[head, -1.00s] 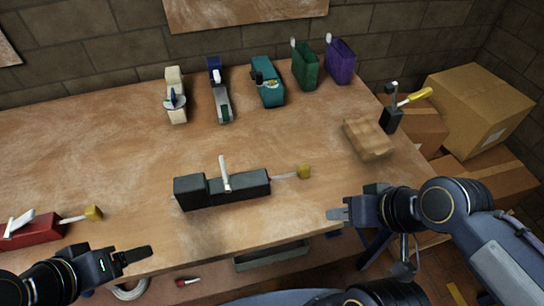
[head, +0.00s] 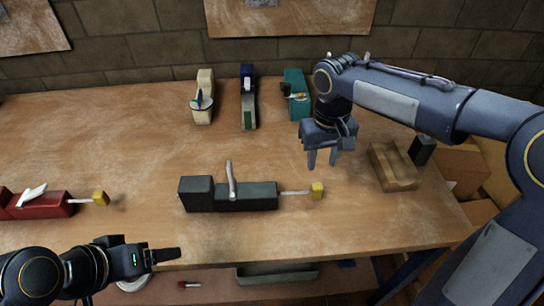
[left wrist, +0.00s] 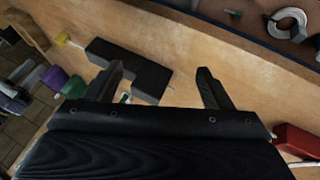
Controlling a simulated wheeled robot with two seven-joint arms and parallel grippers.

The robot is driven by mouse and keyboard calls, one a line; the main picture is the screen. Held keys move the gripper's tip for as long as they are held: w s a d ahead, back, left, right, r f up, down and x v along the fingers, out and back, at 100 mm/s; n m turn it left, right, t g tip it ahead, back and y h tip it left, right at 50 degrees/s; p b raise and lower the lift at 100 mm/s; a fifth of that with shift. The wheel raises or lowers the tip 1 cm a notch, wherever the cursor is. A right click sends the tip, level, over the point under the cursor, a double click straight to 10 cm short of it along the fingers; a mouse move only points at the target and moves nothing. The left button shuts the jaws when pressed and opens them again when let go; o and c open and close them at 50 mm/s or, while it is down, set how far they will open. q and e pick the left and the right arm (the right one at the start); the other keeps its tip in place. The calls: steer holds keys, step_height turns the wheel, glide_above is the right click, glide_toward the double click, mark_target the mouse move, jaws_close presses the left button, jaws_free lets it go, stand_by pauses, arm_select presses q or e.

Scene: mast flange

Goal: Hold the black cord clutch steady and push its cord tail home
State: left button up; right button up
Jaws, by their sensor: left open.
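The black cord clutch (head: 245,197) lies on the workbench, a two-part block with a pale lever (head: 231,180) standing up from it. Its cord tail (head: 294,192) sticks out to the right and ends in a yellow tab (head: 317,190). In the left wrist view the clutch (left wrist: 150,79) is partly behind a finger, with its yellow tab (left wrist: 61,39) at upper left. My left gripper (head: 167,254) is open and empty near the bench's front edge, apart from the clutch. My right gripper (head: 322,162) is open above the bench, fingers down, behind the yellow tab, apparently empty.
A red clutch (head: 40,205) with a yellow tab lies at the left. Cream (head: 203,98), blue (head: 248,98) and teal (head: 296,95) devices stand at the back. A wooden block (head: 393,167) and a dark block (head: 423,150) are at the right.

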arm_select(q)
steer(key=n+g+y, duration=0.2)
steer(key=n+g, duration=0.3)
steer(key=n, duration=0.7)
glide_toward(209, 190)
step_height(209, 190, down, 3)
steer(key=s+a, duration=0.2)
steer(key=a, duration=0.1)
steer(key=w+d+n, duration=0.1)
steer(key=w+d+f+n+y, duration=0.1)
steer(key=w, duration=0.1)
steer(key=w+d+f+n, duration=0.1)
steer(key=n, duration=0.1)
steer(key=shift+w+d+f+g+y, duration=0.1)
steer(key=shift+w+d+g+y, duration=0.15)
steer(key=shift+g+y, duration=0.05)
steer(key=shift+w+d+f, duration=0.1)
steer(key=shift+f, duration=0.55)
step_height(209, 190, down, 7)
steer(key=shift+r, duration=0.15)
